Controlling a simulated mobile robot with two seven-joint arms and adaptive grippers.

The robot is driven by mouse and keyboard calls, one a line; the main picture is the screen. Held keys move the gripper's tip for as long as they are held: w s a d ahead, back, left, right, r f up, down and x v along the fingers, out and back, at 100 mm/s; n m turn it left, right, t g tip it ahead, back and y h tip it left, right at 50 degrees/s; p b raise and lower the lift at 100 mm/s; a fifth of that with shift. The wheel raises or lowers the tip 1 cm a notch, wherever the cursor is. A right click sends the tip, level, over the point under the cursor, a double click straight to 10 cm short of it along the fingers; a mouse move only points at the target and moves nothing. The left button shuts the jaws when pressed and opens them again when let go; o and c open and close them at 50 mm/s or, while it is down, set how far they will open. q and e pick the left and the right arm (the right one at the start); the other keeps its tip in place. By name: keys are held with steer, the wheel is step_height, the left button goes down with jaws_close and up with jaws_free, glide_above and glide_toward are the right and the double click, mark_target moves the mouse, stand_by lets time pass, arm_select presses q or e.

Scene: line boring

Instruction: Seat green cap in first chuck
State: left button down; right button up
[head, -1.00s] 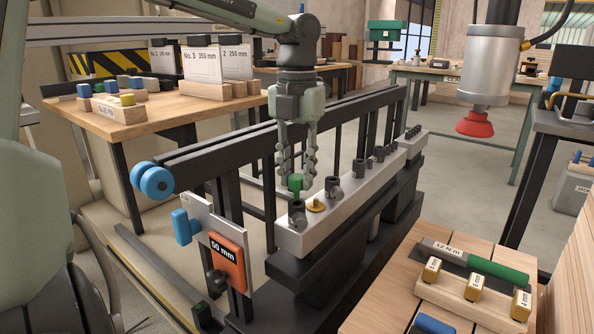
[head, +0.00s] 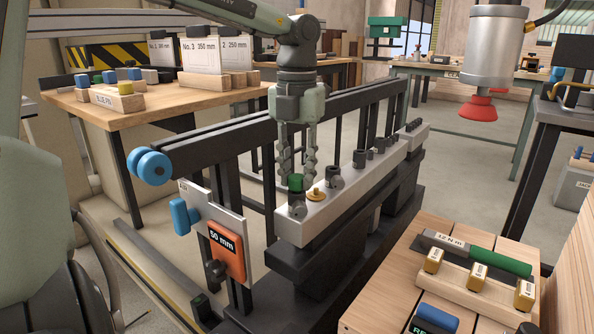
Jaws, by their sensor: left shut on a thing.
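The green cap (head: 296,183) is in the head view, at the near end of the grey bar. My left gripper (head: 297,174) points down from above, its fingers closed around the cap. The first chuck (head: 297,203) is a dark round socket on the near end of the bar. The cap is directly above it, touching or nearly so; I cannot tell whether it sits inside. The cap looks upright. My right gripper is not in the view.
The grey bar (head: 345,197) carries a brass piece (head: 316,194) and several dark chucks behind the first. A dark rail (head: 225,140) runs behind it. An orange 50 mm block (head: 227,250) hangs at front left. A wooden table (head: 380,300) with a green-handled tool (head: 500,262) is at right.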

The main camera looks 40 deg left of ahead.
arm_select(q)
steer(key=shift+f, duration=0.3)
steer(key=c, duration=1.2)
jaws_free()
steer(key=shift+o, duration=0.2)
steer(key=shift+r+p, duration=2.65)
steer(key=shift+r, duration=1.4)
steer(key=shift+f, duration=0.1)
